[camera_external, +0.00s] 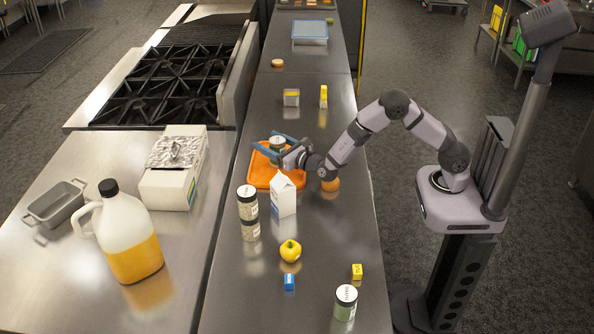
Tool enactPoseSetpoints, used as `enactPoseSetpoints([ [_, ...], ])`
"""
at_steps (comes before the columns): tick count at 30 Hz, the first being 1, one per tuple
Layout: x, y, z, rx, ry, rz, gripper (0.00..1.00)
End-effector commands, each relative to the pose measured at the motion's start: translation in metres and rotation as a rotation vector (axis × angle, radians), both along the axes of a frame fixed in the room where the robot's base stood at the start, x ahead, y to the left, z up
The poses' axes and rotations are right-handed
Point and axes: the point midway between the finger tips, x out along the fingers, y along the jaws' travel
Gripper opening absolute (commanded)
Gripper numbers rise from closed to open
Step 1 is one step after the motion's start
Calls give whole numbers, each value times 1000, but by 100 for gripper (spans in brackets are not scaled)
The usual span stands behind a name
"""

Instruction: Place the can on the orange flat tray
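The orange flat tray (262,175) lies on the middle steel counter, left of my arm. A small can (277,144) with a pale top and dark side is at the tray's far part, upright. My gripper (275,146) reaches in from the right, with one blue finger on each side of the can. I cannot tell whether the fingers press on the can or stand slightly apart from it. The can's lower part is hidden by the near finger, so I cannot tell whether it rests on the tray.
A white carton (283,196) stands at the tray's near edge, with stacked jars (248,213) to its left. An orange fruit (330,184) sits under my arm. A yellow pepper (290,251), small boxes and another jar (346,303) are nearer.

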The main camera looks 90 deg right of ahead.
Motion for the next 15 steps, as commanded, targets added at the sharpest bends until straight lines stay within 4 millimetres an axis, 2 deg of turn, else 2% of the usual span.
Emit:
enactPoseSetpoints([
  [8, 0, 0, 4, 0, 0, 0, 64],
  [15, -22, 18, 0, 0, 0, 3, 64],
])
